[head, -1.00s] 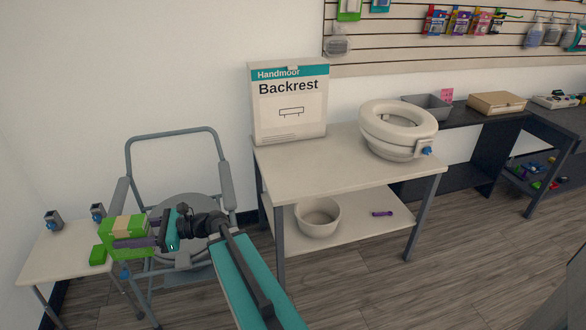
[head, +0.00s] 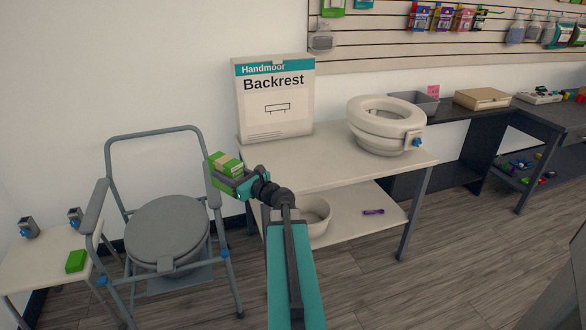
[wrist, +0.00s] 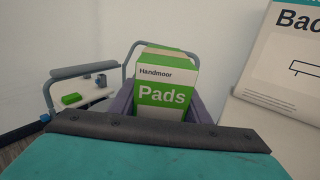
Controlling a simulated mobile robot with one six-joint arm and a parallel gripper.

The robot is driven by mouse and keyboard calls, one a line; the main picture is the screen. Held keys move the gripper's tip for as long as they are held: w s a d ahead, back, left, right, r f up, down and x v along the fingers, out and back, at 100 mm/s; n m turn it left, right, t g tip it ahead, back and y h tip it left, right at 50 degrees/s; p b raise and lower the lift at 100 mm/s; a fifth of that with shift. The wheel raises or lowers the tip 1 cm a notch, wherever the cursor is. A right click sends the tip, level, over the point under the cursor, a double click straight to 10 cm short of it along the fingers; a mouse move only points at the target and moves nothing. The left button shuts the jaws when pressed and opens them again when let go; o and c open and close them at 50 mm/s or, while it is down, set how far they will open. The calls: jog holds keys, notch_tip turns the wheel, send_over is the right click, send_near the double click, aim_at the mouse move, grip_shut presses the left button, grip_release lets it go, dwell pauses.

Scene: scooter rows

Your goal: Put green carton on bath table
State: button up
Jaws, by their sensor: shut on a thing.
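My gripper (head: 238,184) is shut on a green carton (head: 222,163) and holds it up in the air, just left of the cream two-tier table (head: 330,172). In the wrist view the carton (wrist: 165,95) stands between the purple fingers, its face reading "Handmoor Pads". No label in view says "bath table"; the two-tier table carries the bath goods. The carton is apart from its top in the picture.
On the two-tier table stand a Backrest box (head: 275,100) and a raised toilet seat (head: 385,125), with bare top between and in front. A commode chair (head: 168,230) is left. A small table (head: 30,262) holds a green box (head: 76,261) and grey clamps.

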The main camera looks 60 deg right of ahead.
jog(key=s+d+m+g+h+b, duration=0.1)
jog(key=s+d+m+h+b, duration=0.1)
jog(key=s+d, duration=0.7)
jog(key=s+d+m+g+h+b, duration=0.2)
jog(key=s+d+m+h, duration=0.2)
jog(key=d, duration=1)
jog(key=s+h, duration=0.3)
jog(key=s, duration=0.1)
jog(key=shift+s+m+h+b, duration=0.3)
jog(key=shift+s, duration=0.05)
jog(key=shift+d, duration=0.15)
jog(key=w+d+f+b, duration=0.1)
jog(key=w+d, duration=0.8)
jog(key=d, duration=0.2)
jog(key=shift+w+d+f, duration=0.15)
jog(key=shift+w+d, duration=0.15)
jog(key=shift+d, duration=0.05)
jog(key=shift+d, duration=0.1)
jog(key=shift+w+d+f+b, duration=0.15)
jog(key=shift+f+b, duration=0.25)
jog(key=shift+f, duration=0.5)
jog(key=shift+w+d+f+b, duration=0.1)
jog(key=shift+f+b, duration=0.3)
jog(key=shift+f, duration=0.5)
